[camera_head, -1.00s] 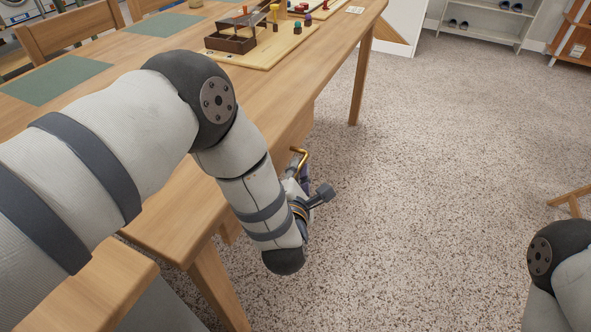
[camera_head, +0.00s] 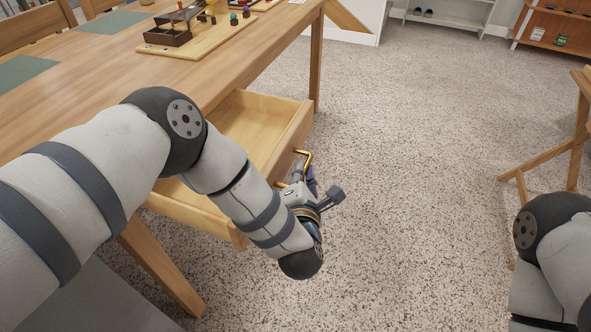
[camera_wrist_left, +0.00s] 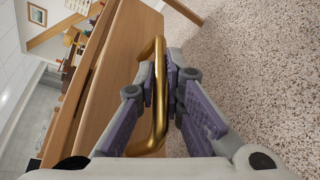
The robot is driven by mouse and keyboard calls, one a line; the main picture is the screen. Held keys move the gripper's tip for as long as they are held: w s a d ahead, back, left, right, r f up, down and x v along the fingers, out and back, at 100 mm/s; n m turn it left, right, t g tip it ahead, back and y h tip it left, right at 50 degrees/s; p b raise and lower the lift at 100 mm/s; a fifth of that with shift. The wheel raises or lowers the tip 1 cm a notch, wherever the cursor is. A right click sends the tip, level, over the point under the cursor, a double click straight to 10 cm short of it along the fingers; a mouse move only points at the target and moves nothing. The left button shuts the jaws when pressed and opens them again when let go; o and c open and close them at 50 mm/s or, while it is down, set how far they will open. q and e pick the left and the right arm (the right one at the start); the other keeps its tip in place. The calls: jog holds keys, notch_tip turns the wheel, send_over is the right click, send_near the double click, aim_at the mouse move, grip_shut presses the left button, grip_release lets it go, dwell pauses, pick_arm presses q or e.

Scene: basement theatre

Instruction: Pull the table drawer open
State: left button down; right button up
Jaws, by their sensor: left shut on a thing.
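The wooden table (camera_head: 85,75) stands at the left of the head view. Its drawer (camera_head: 290,140) is pulled out from under the tabletop, and the visible part of its inside is empty. The drawer's brass handle (camera_head: 304,156) shows at its front; in the left wrist view the handle (camera_wrist_left: 158,105) runs between my left fingers. My left gripper (camera_wrist_left: 166,85) is shut on the handle. In the head view my left gripper (camera_head: 303,178) is at the drawer front, partly hidden by my own wrist. My right arm shows at the lower right, but its gripper is out of view.
A board (camera_head: 205,38) with a dark box and small coloured pieces lies on the tabletop. A wooden stand or chair (camera_head: 560,150) is at the right. Speckled carpet (camera_head: 420,130) is clear in front of the drawer.

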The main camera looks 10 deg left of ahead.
pick_arm(q)
jog(key=shift+s+d, duration=0.15)
jog(key=shift+d, duration=0.55)
jog(key=shift+s+d, duration=0.15)
jog(key=shift+d, duration=0.55)
pick_arm(e)
jog(key=shift+s+d, duration=0.1)
jog(key=shift+d, duration=0.2)
pick_arm(q)
jog(key=c, duration=1.7)
grip_release()
jog(key=v, duration=1.2)
